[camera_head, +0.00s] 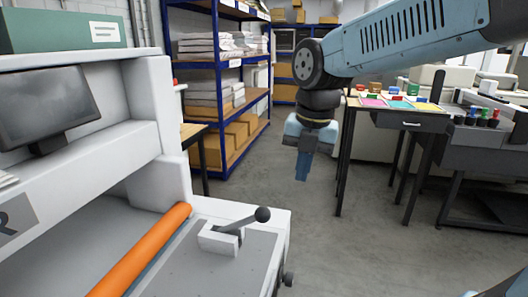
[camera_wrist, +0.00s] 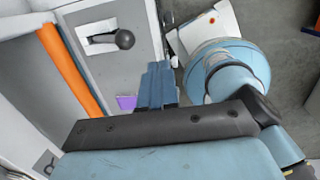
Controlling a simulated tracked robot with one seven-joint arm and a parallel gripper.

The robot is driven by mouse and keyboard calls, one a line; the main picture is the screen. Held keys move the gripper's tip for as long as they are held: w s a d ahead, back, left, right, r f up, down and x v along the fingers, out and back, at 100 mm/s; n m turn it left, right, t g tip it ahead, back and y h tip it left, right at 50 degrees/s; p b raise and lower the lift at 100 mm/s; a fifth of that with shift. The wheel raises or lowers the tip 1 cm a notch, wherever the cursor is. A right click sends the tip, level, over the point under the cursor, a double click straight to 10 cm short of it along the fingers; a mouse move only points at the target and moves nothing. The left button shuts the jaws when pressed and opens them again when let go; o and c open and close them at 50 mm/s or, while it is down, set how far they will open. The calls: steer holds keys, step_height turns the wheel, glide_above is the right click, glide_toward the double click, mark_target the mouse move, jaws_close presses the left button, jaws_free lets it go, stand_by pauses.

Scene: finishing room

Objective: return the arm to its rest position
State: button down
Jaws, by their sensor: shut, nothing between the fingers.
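My gripper (camera_head: 302,168) hangs below my blue arm, near the middle of the head view, pointing down over the open floor. Its fingers are together, with nothing between them. In the wrist view my gripper (camera_wrist: 157,82) also shows its blue fingers side by side and closed. My arm reaches in from the upper right of the head view, bent at the dark wrist joint. The gripper is apart from everything around it.
A white machine with an orange roller (camera_head: 142,252) and a black-knobbed lever (camera_head: 240,225) stands at left. Blue shelves (camera_head: 218,110) with paper stacks are behind. A desk (camera_head: 402,118) with coloured sheets stands at right. Grey floor (camera_head: 330,245) is clear between.

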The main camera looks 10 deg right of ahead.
steer(key=s+d+m+t, duration=0.2)
steer(key=s+d+m, duration=0.1)
steer(key=m, duration=1.2)
steer(key=s+d+m+t, duration=0.2)
steer(key=d+m, duration=0.3)
steer(key=m, duration=1.1)
steer(key=shift+s+m+h, duration=0.3)
steer(key=shift+s+h, duration=0.1)
steer(key=shift+s, duration=0.25)
